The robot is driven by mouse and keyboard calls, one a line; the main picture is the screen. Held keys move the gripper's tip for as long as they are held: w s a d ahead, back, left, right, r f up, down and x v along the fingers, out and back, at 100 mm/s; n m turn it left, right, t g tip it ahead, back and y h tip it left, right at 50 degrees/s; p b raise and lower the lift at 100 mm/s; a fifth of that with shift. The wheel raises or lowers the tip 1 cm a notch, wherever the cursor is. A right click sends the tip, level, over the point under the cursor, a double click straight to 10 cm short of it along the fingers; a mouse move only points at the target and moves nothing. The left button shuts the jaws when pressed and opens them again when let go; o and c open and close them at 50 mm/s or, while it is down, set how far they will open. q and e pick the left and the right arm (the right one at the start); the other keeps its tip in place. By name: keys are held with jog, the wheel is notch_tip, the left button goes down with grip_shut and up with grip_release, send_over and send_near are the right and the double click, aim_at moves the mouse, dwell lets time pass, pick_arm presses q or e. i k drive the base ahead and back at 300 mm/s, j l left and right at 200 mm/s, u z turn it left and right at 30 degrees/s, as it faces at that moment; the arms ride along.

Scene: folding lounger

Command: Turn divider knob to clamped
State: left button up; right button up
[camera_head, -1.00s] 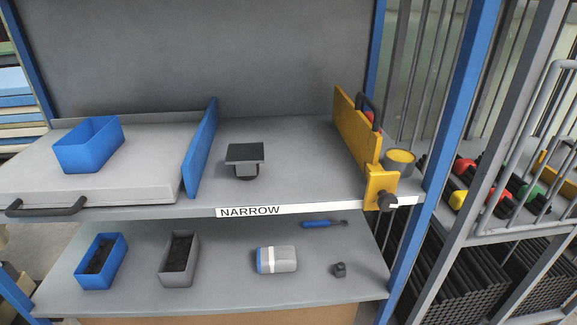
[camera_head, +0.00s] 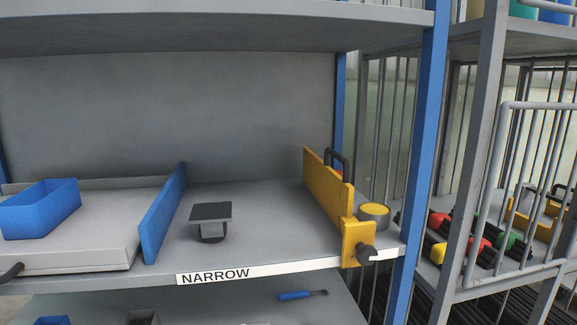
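The yellow divider (camera_head: 326,188) stands upright on the right side of the grey shelf, with a black handle on its top edge. At its front end is a yellow clamp block (camera_head: 351,243) over the shelf's front edge. A dark knob (camera_head: 366,253) sticks out of the block; the view does not show whether it is clamped. A label reading NARROW (camera_head: 226,275) is on the shelf's front edge, left of the block. Neither gripper is in view.
A blue divider (camera_head: 163,213) and a blue bin (camera_head: 40,208) on a grey tray are at left. A dark-topped block (camera_head: 210,220) stands mid-shelf. A yellow-topped cylinder (camera_head: 374,214) is behind the knob. A blue post (camera_head: 420,150) rises at right.

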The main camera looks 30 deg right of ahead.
aim_at(366, 254)
jog(key=z, duration=1.25)
